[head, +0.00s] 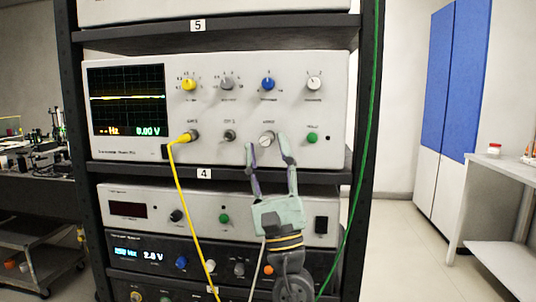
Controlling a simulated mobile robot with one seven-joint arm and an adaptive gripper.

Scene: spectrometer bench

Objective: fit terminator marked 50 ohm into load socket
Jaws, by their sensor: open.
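My gripper (267,143) is open in front of the oscilloscope-like instrument on shelf 4. Its two fingertips are on either side of a small round silver-white part (267,138) on the front panel. This part is in the lower row, between a dark connector (229,135) and a green button (312,138). I cannot tell whether it is a bare socket or a terminator sitting in the load socket. The small labels, including any 50 ohm mark, are too blurred to read. Whether the fingers touch the part is unclear.
A yellow cable (180,200) is plugged into a connector (193,135) left of my gripper and hangs down. A green cable (368,110) runs down the right rack post. Knobs (268,84) line the panel above. More instruments (150,212) sit below, partly behind my arm.

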